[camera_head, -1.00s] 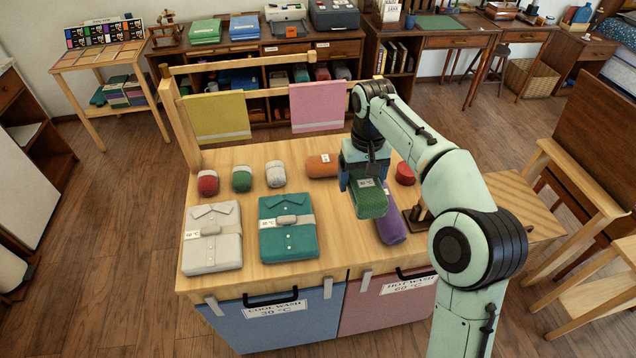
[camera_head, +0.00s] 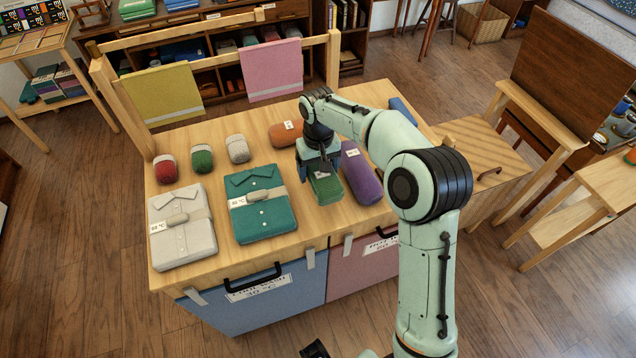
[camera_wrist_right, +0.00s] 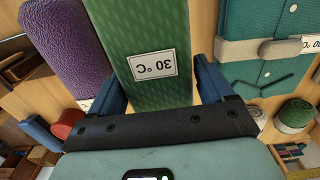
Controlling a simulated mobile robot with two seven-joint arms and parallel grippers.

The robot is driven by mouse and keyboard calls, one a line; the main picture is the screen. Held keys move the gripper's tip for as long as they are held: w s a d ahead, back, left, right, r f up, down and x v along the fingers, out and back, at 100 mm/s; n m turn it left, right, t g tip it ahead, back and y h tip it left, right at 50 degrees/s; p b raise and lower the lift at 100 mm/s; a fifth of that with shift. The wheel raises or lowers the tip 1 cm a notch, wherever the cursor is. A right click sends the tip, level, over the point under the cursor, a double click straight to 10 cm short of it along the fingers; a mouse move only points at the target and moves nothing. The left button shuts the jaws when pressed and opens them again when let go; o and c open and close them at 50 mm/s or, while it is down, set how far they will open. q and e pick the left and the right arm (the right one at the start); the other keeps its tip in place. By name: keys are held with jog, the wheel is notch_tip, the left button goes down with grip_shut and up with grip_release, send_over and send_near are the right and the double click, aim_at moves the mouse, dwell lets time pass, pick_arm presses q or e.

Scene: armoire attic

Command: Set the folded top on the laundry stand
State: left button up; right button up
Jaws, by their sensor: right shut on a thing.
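My right gripper (camera_head: 322,172) is shut on a green textured folded piece (camera_head: 325,189) with a white label. In the right wrist view, the green piece (camera_wrist_right: 150,30) lies between the blue fingers and its label reads 30 °C. It is low over the front of the wooden laundry stand (camera_head: 225,147), left of a purple roll (camera_head: 361,178). I cannot tell whether it touches the top. A teal folded shirt (camera_head: 262,215) and a white folded shirt (camera_head: 182,240) lie farther left on the stand.
Red (camera_head: 165,168), green (camera_head: 202,158) and grey (camera_head: 238,149) rolls stand behind the shirts. An orange roll (camera_head: 285,133) lies behind my gripper. Yellow (camera_head: 165,92) and pink (camera_head: 272,70) cloths hang on the back rail. Blue (camera_head: 255,290) and pink bins (camera_head: 365,259) are below.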

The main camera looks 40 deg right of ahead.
aim_at(318, 166)
notch_tip(318, 166, down, 6)
jog(key=shift+r+b, duration=0.1)
jog(key=shift+b, duration=0.25)
jog(key=shift+f, duration=0.2)
jog(key=o, duration=1)
jog(key=shift+r, duration=0.1)
notch_tip(318, 166, up, 12)
jog(key=shift+r+p, duration=0.15)
jog(key=shift+p, duration=0.7)
